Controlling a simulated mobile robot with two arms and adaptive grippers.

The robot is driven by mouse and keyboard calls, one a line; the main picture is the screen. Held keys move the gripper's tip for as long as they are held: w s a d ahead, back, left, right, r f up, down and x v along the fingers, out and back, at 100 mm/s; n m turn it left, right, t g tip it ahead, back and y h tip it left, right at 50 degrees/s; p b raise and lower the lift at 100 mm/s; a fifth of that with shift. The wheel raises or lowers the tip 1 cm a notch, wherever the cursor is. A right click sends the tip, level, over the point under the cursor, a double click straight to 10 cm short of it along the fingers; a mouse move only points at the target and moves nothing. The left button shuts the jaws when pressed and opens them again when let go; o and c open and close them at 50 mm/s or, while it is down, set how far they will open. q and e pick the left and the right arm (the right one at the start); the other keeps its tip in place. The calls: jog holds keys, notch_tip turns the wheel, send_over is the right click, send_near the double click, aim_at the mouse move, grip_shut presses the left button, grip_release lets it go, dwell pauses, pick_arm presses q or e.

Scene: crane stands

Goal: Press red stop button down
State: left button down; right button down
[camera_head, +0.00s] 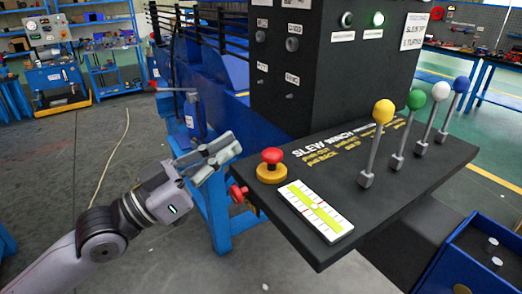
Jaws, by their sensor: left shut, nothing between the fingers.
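The red stop button (272,156) is a mushroom-shaped knob on a yellow base (273,173) at the left end of the black control panel. It stands up clear of its base. A second red knob (237,193) sits on the panel's left edge, lower down. My left gripper (221,148) is shut and empty. It is to the left of the stop button, apart from it in the picture, with its fingers pointing up and right. My right gripper is not in view.
Levers with yellow (383,111), green (416,99), white (441,91) and blue (460,84) balls stand on the panel's right. A white and yellow level gauge (316,211) lies in front of the button. A dark upright box (310,100) rises behind. Floor at left is open.

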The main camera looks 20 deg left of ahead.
pick_arm(q)
notch_tip(320, 180, up, 3)
jog(key=p, duration=0.4)
send_over(272, 155)
jog(key=s+a, duration=0.2)
jog(key=f, duration=0.3)
jog(key=shift+w+d+f, duration=0.25)
jog(key=shift+w+f, duration=0.05)
jog(key=shift+w, duration=0.1)
jog(key=shift+s+a+f, duration=0.1)
jog(key=shift+f, duration=0.45)
jog(key=shift+f+b, duration=1.1)
jog(key=shift+r, duration=0.1)
